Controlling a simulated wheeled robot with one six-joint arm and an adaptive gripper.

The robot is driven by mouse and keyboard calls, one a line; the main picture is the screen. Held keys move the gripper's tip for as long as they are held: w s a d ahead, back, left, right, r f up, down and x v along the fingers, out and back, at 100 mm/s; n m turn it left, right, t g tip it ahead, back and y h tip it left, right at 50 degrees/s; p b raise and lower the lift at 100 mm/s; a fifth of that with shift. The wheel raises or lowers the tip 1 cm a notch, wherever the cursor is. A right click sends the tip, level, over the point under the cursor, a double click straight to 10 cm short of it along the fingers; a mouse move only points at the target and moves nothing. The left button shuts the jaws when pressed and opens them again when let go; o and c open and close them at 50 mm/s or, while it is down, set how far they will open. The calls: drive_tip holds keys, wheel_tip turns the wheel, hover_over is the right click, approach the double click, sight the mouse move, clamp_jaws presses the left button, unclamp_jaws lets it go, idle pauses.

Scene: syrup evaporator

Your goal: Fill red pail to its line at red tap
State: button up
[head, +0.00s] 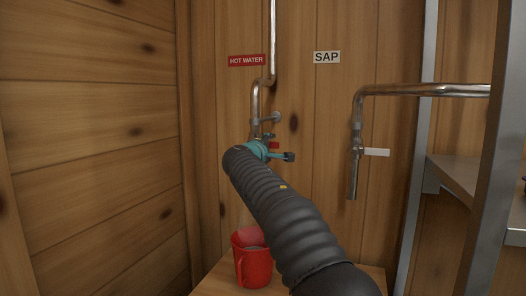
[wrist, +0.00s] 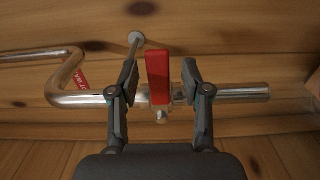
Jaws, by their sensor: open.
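The red pail (head: 254,268) stands upright on a wooden surface below the hot water pipe, partly behind my arm. A faint pale haze hangs over its mouth; its line and the level inside cannot be made out. The red tap handle (wrist: 158,78) lies across the metal pipe in the wrist view. A bit of it shows in the head view (head: 274,146). My gripper (wrist: 160,72) is open, with one finger on each side of the handle and a gap on both sides. In the head view my gripper (head: 276,154) is at the tap, and my arm hides the spout.
A red HOT WATER sign (head: 247,60) marks this pipe. To the right, under a SAP sign (head: 327,57), is another tap with a white handle (head: 376,152). A metal frame (head: 416,150) with a shelf stands at the right. A plank wall closes the left.

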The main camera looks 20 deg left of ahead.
drive_tip(key=s, duration=1.1)
drive_tip(key=shift+a, duration=0.3)
drive_tip(key=shift+s+f, duration=0.1)
